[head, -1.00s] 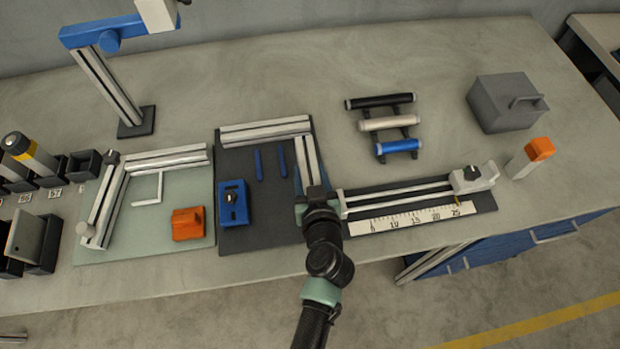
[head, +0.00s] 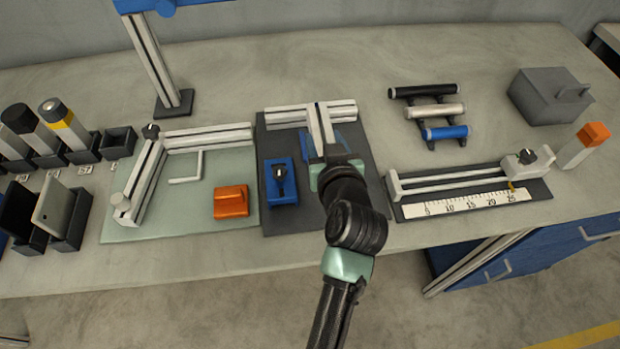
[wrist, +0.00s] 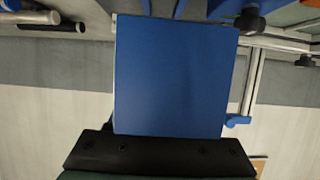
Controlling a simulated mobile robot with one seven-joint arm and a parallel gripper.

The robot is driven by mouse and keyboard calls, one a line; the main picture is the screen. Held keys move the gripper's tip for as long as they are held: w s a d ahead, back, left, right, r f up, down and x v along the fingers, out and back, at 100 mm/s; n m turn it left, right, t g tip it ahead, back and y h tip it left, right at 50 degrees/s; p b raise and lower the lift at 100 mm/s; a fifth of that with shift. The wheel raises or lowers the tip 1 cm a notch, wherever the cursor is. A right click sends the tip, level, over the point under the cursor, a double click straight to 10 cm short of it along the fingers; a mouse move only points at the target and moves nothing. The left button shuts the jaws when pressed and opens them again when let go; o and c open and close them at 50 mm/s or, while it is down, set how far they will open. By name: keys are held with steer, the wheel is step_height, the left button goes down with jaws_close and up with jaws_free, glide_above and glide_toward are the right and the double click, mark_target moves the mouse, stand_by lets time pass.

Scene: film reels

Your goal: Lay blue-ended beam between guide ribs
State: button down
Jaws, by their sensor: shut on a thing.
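The grey slotted beam (head: 320,122) is in my gripper (head: 330,162), which is shut on its near part. It points away from me over the dark mat (head: 290,220), its far end at the grey rail (head: 285,118) at the back. In the wrist view the beam's blue end (wrist: 178,75) fills the middle, above the dark gripper part.
A blue clamp block (head: 281,185) stands left of the beam on the mat. An orange block (head: 231,202) sits on the pale green plate (head: 150,232). To the right are a measuring fixture (head: 445,180) and several short bars on a rack (head: 430,112).

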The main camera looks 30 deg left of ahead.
steer(key=f, duration=0.5)
steer(key=shift+w+d+f, duration=0.1)
steer(key=shift+w+f, duration=0.1)
steer(key=shift+f+b, duration=0.35)
steer(key=shift+f, duration=1.5)
steer(key=shift+f, duration=0.15)
steer(key=shift+c, duration=1.6)
jaws_free()
steer(key=shift+s, duration=0.1)
